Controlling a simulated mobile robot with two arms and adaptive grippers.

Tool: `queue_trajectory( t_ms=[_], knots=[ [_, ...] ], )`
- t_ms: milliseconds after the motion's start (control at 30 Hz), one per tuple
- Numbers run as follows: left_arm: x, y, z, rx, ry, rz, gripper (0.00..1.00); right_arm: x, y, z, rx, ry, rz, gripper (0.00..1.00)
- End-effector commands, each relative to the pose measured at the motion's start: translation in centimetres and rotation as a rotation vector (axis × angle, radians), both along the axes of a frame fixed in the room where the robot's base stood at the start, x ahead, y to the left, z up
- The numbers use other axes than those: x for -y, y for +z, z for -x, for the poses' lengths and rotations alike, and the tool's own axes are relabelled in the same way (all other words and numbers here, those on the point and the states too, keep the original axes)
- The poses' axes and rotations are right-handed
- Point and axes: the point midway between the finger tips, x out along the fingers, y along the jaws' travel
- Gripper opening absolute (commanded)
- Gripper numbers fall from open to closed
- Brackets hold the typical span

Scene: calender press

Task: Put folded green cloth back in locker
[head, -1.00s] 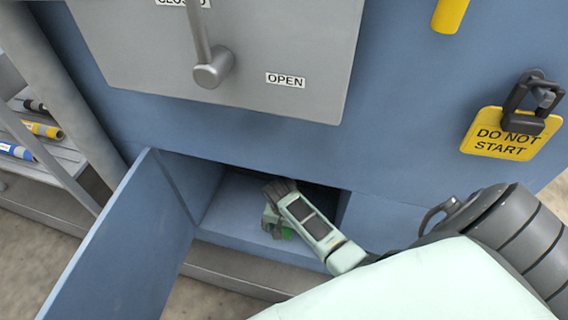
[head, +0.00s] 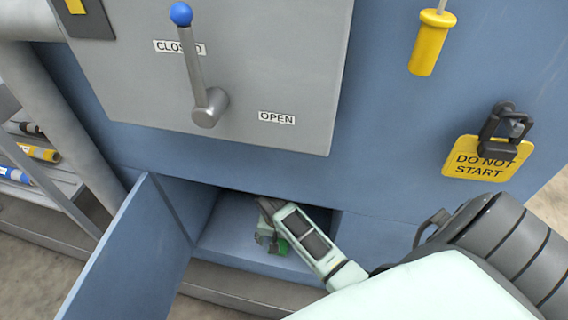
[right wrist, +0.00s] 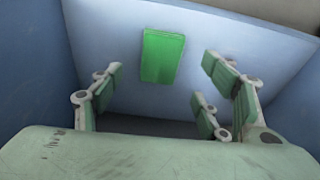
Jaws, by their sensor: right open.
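The folded green cloth (right wrist: 162,56) lies flat on the locker floor (right wrist: 215,50) in the right wrist view, apart from the fingers. In the head view only a small green part (head: 283,246) shows beside my right gripper (head: 268,238). My right gripper reaches into the open locker (head: 218,250). In the right wrist view its fingers (right wrist: 165,95) are spread wide, with nothing between them and the cloth beyond their tips. The locker door (head: 130,255) stands swung open to the left. My left gripper is in neither view.
A grey panel holds a lever (head: 196,70) with a blue knob, upright near the CLOSED label. A yellow DO NOT START tag (head: 482,160) hangs from a black padlock at right, below a yellow handle (head: 432,42). A shelf (head: 40,170) with rolls stands at left.

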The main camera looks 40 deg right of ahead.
Motion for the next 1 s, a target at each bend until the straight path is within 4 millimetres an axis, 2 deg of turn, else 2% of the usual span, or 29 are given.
queue_trajectory(
  t_ms=[67, 200, 300, 400, 533, 833, 1000],
  knots=[
    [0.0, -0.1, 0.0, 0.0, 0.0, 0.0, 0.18, -0.6, -1.8, 2.5, -0.011, 0.114, 0.007, 0.69],
    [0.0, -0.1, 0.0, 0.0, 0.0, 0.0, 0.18, -2.6, -5.4, 8.4, -0.004, 0.461, 0.021, 0.69],
    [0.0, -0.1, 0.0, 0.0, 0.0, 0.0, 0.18, -4.2, -7.0, 12.4, 0.014, 0.7, 0.028, 0.69],
    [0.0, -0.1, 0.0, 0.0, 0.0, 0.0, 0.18, -5.6, -7.8, 15.4, 0.034, 0.873, 0.035, 0.69],
    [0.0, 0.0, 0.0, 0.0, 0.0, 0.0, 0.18, -6.5, -8.1, 17.2, 0.051, 0.986, 0.042, 0.69],
    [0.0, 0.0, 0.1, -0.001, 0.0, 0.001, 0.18, -6.6, -8.1, 17.3, 0.053, 0.999, 0.043, 0.69],
    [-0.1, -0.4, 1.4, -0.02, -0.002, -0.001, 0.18, -6.4, -8.5, 18.6, 0.034, 1.001, 0.035, 0.69]
  ],
)
